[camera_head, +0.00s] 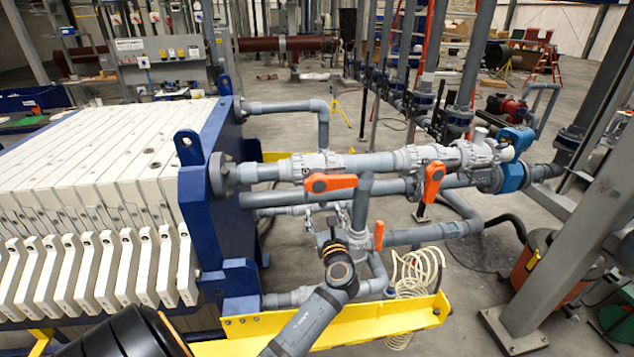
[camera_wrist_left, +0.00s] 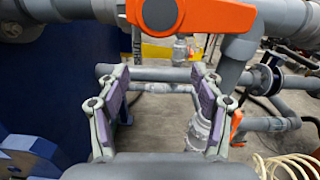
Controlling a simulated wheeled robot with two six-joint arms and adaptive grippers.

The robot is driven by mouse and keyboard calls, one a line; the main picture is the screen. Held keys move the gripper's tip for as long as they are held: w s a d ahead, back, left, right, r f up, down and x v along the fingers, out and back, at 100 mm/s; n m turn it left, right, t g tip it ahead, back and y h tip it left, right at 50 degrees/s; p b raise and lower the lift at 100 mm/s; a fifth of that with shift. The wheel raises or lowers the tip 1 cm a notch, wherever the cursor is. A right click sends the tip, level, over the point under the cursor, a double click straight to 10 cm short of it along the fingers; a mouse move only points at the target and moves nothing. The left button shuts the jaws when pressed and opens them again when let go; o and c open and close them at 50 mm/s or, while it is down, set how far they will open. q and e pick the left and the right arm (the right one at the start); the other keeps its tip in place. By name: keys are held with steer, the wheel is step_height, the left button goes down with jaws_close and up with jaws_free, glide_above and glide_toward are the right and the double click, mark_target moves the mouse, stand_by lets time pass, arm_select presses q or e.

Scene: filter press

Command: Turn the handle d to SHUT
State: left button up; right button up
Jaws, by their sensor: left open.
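Three orange valve handles show in the head view, and no letters are readable to tell which one is handle d. One orange handle (camera_head: 330,183) lies level along the upper pipe. A second orange handle (camera_head: 433,180) hangs upright on the same pipe, to the right. A small orange handle (camera_head: 378,235) is upright lower down. My left gripper (camera_head: 327,217) is below the level handle, apart from it. In the left wrist view, the open, empty fingers (camera_wrist_left: 160,88) stand below a large orange handle (camera_wrist_left: 195,16). A small orange handle (camera_wrist_left: 236,124) is right of them. My right gripper is not in view.
The filter press's blue end plate (camera_head: 212,210) and white plates (camera_head: 85,180) stand at left. Grey pipes (camera_head: 375,163) run around my left gripper. A yellow beam (camera_head: 340,325) and coiled hose (camera_head: 415,272) lie below. A grey column (camera_head: 560,200) stands at right.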

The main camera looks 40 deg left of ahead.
mark_target(339, 184)
arm_select(q)
steer(key=w+d+r+n+b, duration=0.1)
steer(key=r+n+b, duration=0.1)
steer(key=n, duration=0.3)
steer(key=w+r+n+b, duration=0.2)
steer(key=n+b, duration=0.3)
steer(key=n, duration=0.1)
steer(key=w+d+r+n+b, duration=0.1)
steer(key=w+r+n+b, duration=0.1)
steer(key=n+b, duration=0.2)
steer(key=shift+w+d+n, duration=0.1)
steer(key=shift+d+n, duration=0.25)
steer(key=shift+n, duration=0.75)
steer(key=x, duration=0.6)
steer(key=shift+a+f, duration=0.25)
steer(key=shift+f, duration=0.05)
steer(key=shift+d, duration=0.15)
